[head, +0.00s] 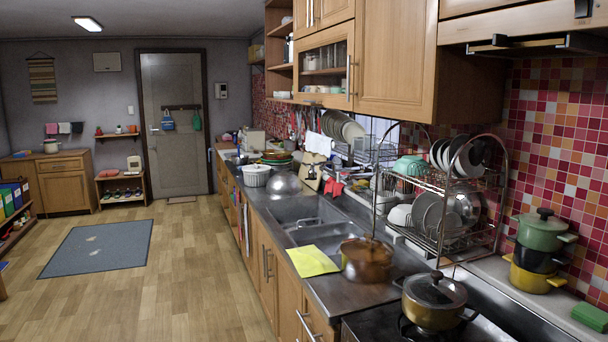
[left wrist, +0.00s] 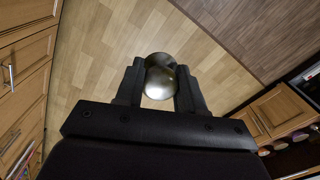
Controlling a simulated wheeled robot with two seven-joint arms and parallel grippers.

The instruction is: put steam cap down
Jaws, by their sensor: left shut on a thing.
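In the left wrist view my left gripper (left wrist: 160,68) is shut on a small, rounded, shiny metal thing, which I take to be the steam cap (left wrist: 158,84). It sits between the two dark fingers, with the wooden floor behind it. Parts of it are hidden by the fingers. Neither gripper shows in the head view, so the cap's place relative to the counter cannot be told there. My right gripper is in neither view.
The steel counter (head: 326,262) carries a yellow sheet (head: 313,261), a copper-coloured pot (head: 367,262), a metal dome (head: 285,184) and a white colander (head: 256,178). A dish rack (head: 440,205) is loaded. A lidded pot (head: 434,302) stands on the stove. The floor (head: 190,270) is largely clear.

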